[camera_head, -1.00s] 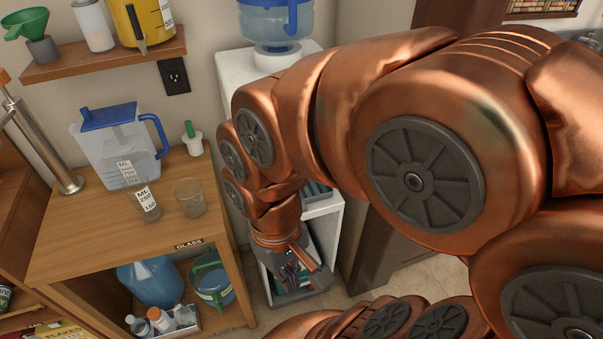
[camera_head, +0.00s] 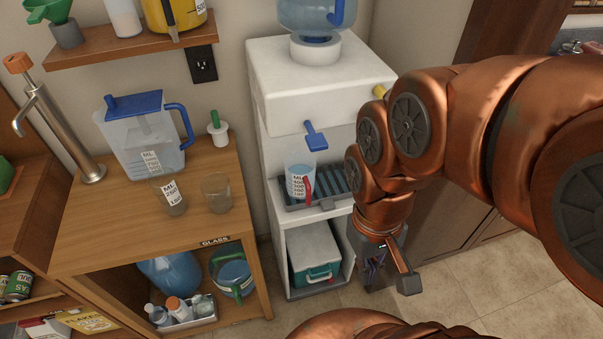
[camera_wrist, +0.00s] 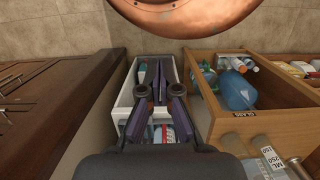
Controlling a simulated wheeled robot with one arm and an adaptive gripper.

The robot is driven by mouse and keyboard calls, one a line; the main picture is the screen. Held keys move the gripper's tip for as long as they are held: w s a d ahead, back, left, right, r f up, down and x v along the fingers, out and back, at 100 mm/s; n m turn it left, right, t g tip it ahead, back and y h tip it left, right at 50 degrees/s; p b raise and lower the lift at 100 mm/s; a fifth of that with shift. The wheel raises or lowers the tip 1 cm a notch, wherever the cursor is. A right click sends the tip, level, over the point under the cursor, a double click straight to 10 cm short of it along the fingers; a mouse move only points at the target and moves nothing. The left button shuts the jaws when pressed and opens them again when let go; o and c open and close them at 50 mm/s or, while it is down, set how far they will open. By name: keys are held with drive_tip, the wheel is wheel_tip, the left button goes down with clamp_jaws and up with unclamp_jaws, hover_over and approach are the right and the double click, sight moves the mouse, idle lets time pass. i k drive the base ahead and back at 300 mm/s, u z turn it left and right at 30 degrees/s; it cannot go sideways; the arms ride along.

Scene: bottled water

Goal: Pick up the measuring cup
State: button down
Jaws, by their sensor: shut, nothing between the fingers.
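A clear measuring cup (camera_head: 299,182) with a white ML label and a red part on its side stands on the drip tray of the water dispenser. Another clear cup with an ML label (camera_head: 173,196) stands on the wooden stand, beside a plain glass (camera_head: 216,192). My gripper (camera_head: 373,275) hangs to the right of the dispenser, apart from all of them and lower than the tray. It is partly hidden by my wrist. In the wrist view my gripper (camera_wrist: 155,68) shows its fingers shut and empty, and the labelled cup (camera_wrist: 272,158) shows at the lower right.
The white water dispenser (camera_head: 300,85) has a blue lever (camera_head: 316,136). A box (camera_head: 314,255) sits in its lower opening. A blue-lidded pitcher (camera_head: 140,140) stands on the wooden stand (camera_head: 100,235). A shelf (camera_head: 130,45) is above. The floor (camera_head: 440,285) at the right is clear.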

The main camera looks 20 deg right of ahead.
sight(300, 168)
drive_tip(key=u, duration=0.55)
drive_tip(key=k, duration=1.3)
drive_tip(key=u, duration=0.3)
drive_tip(key=i, duration=0.75)
drive_tip(key=z, duration=0.1)
